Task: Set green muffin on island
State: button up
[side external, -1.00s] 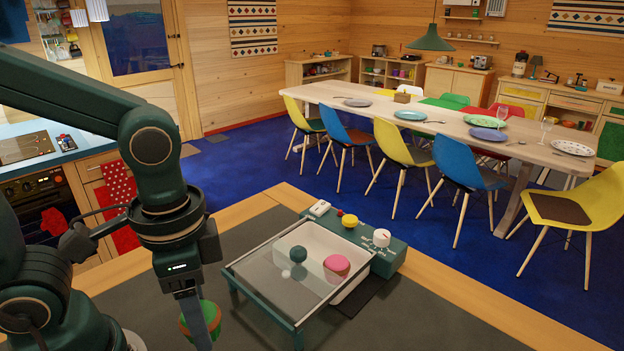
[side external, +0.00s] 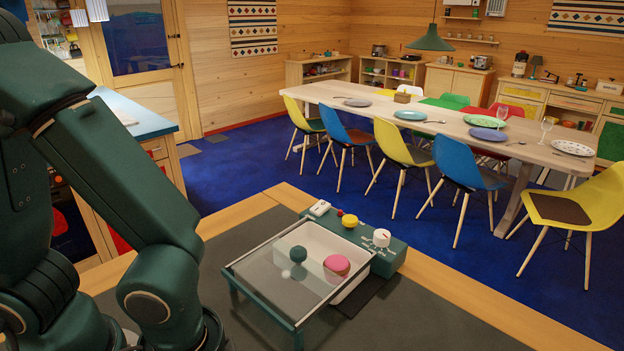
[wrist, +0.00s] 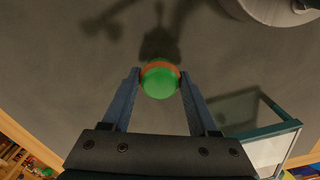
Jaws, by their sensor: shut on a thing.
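The green muffin (wrist: 160,84), with an orange-brown band, sits between the two fingers of my gripper (wrist: 160,76) in the wrist view. My gripper is shut on it, and the muffin is above a dark grey surface (wrist: 60,80). A shadow of the gripper falls on that surface. In the side view my gripper and the muffin are out of sight. A blue-topped counter (side external: 148,122) stands at the left of the side view, partly behind my arm; I cannot tell if it is the island.
A glass-topped box (side external: 262,290) stands on the dark worktop (side external: 430,315), with a pink round thing (side external: 337,264) and a dark green ball (side external: 299,254) inside. It also shows in the wrist view (wrist: 268,132). A green control unit (side external: 395,252) adjoins it. A dining table (side external: 340,92) stands beyond.

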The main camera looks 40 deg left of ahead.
jog(key=shift+f, duration=0.65)
jog(key=o, duration=1.4)
jog(key=shift+f, duration=0.1)
jog(key=shift+c, duration=0.2)
notch_tip(320, 180, up, 12)
jog(key=w+a+r+n+t, duration=0.2)
jog(key=w+a+n+t, duration=0.2)
jog(key=a, duration=0.6)
jog(key=shift+w+a+r+t, duration=0.3)
jog(key=shift+w+t, duration=0.3)
jog(key=shift+w, duration=0.5)
jog(key=shift+o, duration=0.4)
jog(key=shift+w+a, duration=0.1)
jog(key=shift+a, duration=0.35)
